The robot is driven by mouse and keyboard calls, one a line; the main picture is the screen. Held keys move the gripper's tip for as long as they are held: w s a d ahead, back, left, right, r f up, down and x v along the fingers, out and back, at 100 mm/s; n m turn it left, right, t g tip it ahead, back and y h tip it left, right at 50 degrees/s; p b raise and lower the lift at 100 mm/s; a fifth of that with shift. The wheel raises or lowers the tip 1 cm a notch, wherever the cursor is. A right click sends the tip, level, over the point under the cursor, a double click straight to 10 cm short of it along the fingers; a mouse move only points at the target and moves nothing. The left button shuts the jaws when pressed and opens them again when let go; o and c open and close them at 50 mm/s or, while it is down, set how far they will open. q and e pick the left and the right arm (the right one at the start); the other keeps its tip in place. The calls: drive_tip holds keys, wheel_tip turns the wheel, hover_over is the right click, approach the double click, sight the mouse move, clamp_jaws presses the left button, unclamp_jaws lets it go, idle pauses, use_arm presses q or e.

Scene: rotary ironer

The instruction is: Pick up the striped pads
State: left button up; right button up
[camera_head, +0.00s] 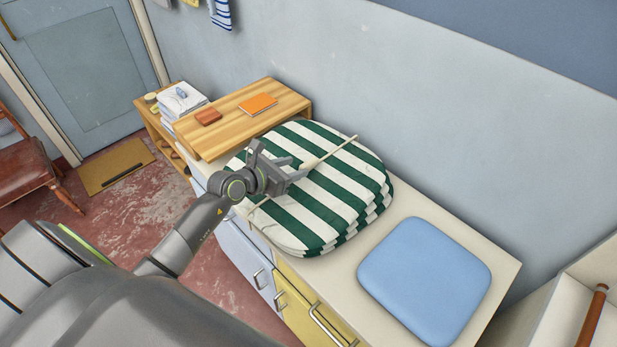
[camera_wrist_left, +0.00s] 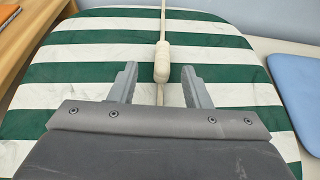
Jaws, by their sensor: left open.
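The striped pads (camera_head: 325,212), green and white, lie stacked on the counter in the head view. The top pad also fills much of the left wrist view (camera_wrist_left: 235,71). A pale cord with a thicker toggle (camera_wrist_left: 161,62) runs across the top pad. My left gripper (camera_head: 296,168) is over the stack, its two fingers apart. In the left wrist view the fingers (camera_wrist_left: 158,84) stand either side of the cord, near the toggle, with nothing clamped. I cannot tell whether they touch the pad. My right gripper is not in view.
A blue pad (camera_head: 425,278) lies on the counter (camera_head: 480,243) to the right of the stack. A wooden board (camera_head: 238,119) with an orange book (camera_head: 258,104) and a reddish-brown block (camera_head: 208,117) is behind left. A wall runs along the back.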

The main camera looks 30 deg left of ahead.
sight(307, 163)
use_arm(q)
drive_tip(key=shift+p+x, duration=0.5)
drive_tip(key=shift+x, duration=2.65)
drive_tip(key=shift+s+d+r, duration=0.1)
drive_tip(key=shift+d, duration=0.05)
drive_tip(key=shift+c, duration=0.3)
clamp_jaws()
drive_tip(key=shift+r, duration=0.2)
